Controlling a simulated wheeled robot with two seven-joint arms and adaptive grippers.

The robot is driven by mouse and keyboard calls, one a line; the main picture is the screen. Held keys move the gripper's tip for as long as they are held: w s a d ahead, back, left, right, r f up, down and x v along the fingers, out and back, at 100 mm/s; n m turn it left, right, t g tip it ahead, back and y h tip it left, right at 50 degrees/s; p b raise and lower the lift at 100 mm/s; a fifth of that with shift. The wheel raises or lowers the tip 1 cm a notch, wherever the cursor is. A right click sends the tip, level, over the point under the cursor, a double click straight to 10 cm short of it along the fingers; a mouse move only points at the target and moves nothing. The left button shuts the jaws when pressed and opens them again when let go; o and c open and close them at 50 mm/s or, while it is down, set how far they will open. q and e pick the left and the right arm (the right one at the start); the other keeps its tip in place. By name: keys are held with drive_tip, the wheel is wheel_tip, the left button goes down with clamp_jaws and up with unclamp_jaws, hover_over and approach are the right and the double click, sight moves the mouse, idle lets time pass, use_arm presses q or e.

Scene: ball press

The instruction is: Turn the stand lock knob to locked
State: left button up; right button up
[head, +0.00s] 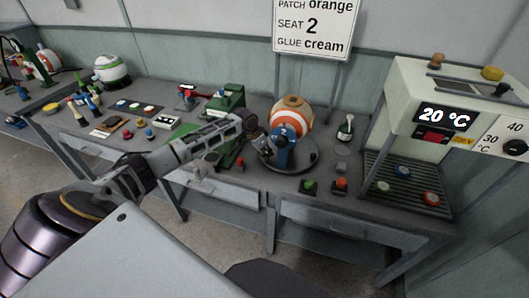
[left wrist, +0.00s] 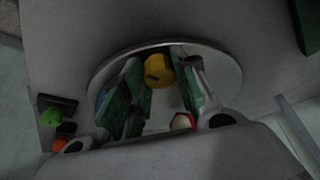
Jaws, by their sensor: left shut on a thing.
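The ball stand has a round grey base (head: 306,166) on the bench, with a blue holder (head: 284,150) and an orange-and-white ball (head: 293,112) on it. My left gripper (head: 256,136) reaches in from the left at the stand's left side. In the left wrist view its two fingers, with green pads, stand on either side of a yellow knob (left wrist: 158,70) with a dark slot. I take this as the stand lock knob, and the gripper (left wrist: 160,78) is shut on it. The head view hides the knob behind the gripper. My right gripper is not in view.
A green button (head: 308,186) and a red-orange button (head: 341,183) sit in front of the stand. A small bottle (head: 345,128) stands to its right, and a green machine (head: 226,100) behind my left arm. A cream heater (head: 444,90) reads 20 °C at the right.

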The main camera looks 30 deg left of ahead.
use_arm(q)
drive_tip(key=o, duration=1)
drive_tip(key=shift+v, duration=1)
drive_tip(key=v, duration=1)
drive_tip(key=shift+s, duration=0.1)
